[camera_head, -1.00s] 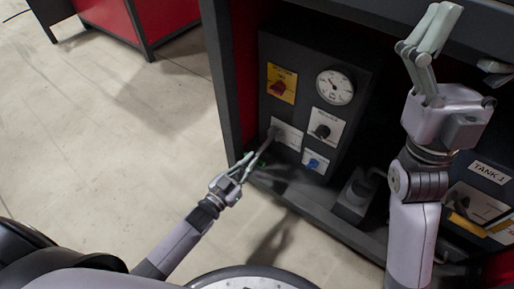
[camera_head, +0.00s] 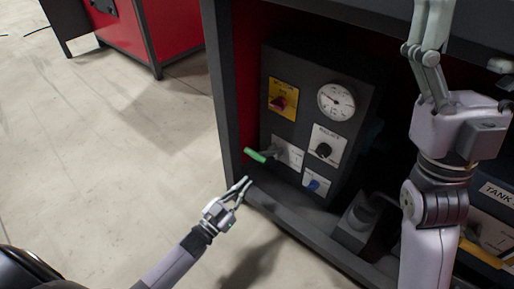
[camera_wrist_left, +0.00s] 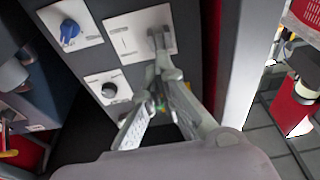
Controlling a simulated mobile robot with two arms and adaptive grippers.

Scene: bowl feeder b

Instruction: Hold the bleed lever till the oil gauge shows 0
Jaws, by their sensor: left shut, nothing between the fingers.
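The bleed lever (camera_head: 256,155) has a green grip and sticks out to the left from a white plate on the dark panel. The round white oil gauge (camera_head: 336,101) is above it to the right; its needle is too small to read. My left gripper (camera_head: 247,182) is shut and empty, just below the lever and apart from it. In the left wrist view the lever's mount (camera_wrist_left: 158,38) shows, and its grip is mostly hidden behind my fingers. My right gripper (camera_head: 432,30) is raised at the upper right; its tips reach the picture's top edge.
Around the lever are a red switch on a yellow plate (camera_head: 282,99), a black knob (camera_head: 323,150) and a blue knob (camera_head: 313,184). The cabinet's dark post (camera_head: 224,95) stands left of the panel. Open floor (camera_head: 110,150) lies to the left.

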